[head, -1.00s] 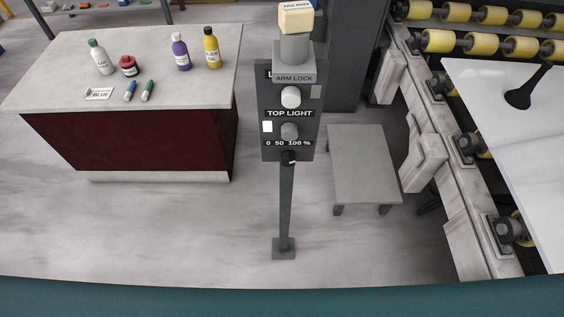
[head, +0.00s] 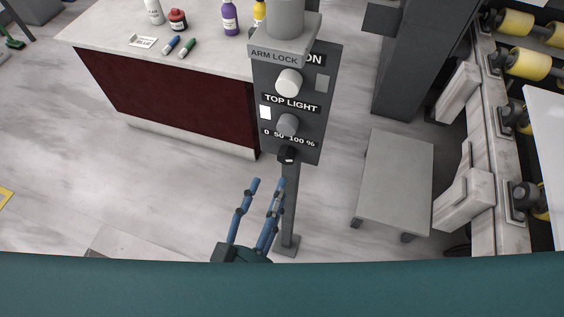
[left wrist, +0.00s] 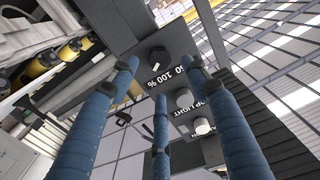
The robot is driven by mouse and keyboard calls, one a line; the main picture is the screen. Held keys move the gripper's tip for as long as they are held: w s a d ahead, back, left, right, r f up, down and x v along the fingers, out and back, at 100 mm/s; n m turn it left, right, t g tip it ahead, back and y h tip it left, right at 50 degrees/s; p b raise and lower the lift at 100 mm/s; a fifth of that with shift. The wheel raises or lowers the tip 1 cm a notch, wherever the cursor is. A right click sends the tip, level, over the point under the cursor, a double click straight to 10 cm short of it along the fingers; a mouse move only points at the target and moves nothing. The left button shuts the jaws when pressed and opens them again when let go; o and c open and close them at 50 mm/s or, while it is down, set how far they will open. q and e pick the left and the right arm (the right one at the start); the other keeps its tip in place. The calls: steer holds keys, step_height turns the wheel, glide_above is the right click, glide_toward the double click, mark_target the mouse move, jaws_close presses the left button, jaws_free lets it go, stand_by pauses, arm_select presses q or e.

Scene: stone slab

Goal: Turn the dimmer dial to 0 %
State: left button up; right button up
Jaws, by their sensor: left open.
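The dimmer dial (head: 287,154) is a small black knob at the lower edge of the grey control panel (head: 317,125), just below the "0 50 100 %" scale. In the left wrist view the dial (left wrist: 160,58) shows a short white mark that seems to point toward the 100 % end. My left gripper (head: 267,184) has blue fingers spread open and empty. In the head view it is below the panel, a little left of the post. In the left wrist view its fingers (left wrist: 160,80) surround the view of the dial, apparently apart from it. My right gripper is not in view.
Above the dial are a grey knob (head: 288,124), a white TOP LIGHT knob (head: 289,82) and the ARM LOCK housing (head: 284,47). A counter with bottles (head: 110,50) stands left. A grey stool (head: 395,180) and roller conveyor (head: 486,150) are to the right.

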mark_target(285, 162)
arm_select(q)
steer(key=p+x, duration=0.1)
steer(key=x, duration=0.5)
steer(key=shift+w+d, duration=0.15)
steer(key=shift+d, duration=0.05)
steer(key=shift+w+d, duration=0.1)
steer(key=shift+w, duration=0.4)
steer(key=shift+f, duration=0.1)
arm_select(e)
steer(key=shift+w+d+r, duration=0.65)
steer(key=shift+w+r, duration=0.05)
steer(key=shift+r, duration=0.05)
arm_select(q)
steer(key=c, duration=1.1)
